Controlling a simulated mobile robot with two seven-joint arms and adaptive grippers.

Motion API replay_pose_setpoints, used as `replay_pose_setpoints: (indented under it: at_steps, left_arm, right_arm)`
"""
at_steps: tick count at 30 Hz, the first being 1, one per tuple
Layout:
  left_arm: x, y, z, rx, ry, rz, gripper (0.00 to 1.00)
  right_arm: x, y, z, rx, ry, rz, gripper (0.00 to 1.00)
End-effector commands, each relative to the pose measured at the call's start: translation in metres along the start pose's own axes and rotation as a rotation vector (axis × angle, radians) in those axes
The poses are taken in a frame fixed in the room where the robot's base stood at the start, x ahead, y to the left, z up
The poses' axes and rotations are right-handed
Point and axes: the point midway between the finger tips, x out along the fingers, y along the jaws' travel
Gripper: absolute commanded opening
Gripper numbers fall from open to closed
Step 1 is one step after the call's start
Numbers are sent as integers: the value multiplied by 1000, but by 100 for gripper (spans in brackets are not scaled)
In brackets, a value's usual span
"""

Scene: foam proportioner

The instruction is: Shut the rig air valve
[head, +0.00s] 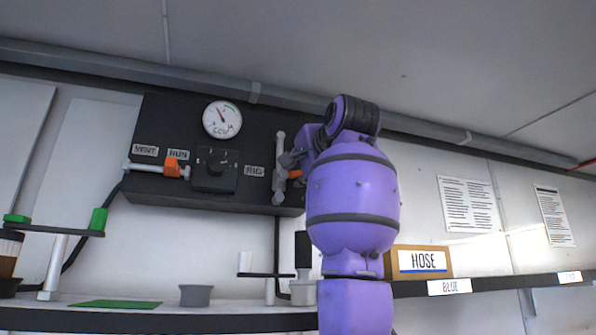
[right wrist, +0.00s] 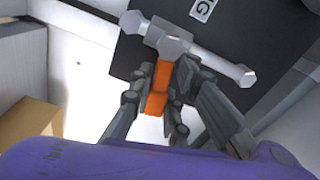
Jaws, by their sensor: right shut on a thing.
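The rig air valve is on the right side of the black panel (head: 150,120), beside the RIG label (head: 254,171). Its grey pipe (head: 279,150) runs upright in the head view. Its orange lever (head: 295,174) sticks out to the right, partly hidden by my right arm. In the right wrist view the orange lever (right wrist: 158,88) stands across the grey pipe (right wrist: 215,62). My right gripper (head: 291,160) is at the valve, its fingers (right wrist: 160,98) on both sides of the lever, shut on it. My left gripper is not in view.
A second valve with an orange lever (head: 172,166) sits by the VENT and RUN labels. A round gauge (head: 222,119) is above. A shelf (head: 230,322) with a grey cup (head: 195,296) runs below, and a HOSE box (head: 421,262) stands right of my arm.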

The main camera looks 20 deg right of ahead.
Motion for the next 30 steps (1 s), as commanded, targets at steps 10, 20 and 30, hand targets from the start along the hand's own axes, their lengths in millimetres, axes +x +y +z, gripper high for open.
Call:
replay_pose_setpoints:
  at_steps: [10,20,30]
  left_arm:
    - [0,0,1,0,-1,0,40]
    - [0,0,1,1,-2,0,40]
    - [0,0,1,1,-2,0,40]
  right_arm:
    - [0,8,0,180,1,3,0]
    - [0,11,0,230,2,4,0]
    - [1,12,0,232,2,6,17]
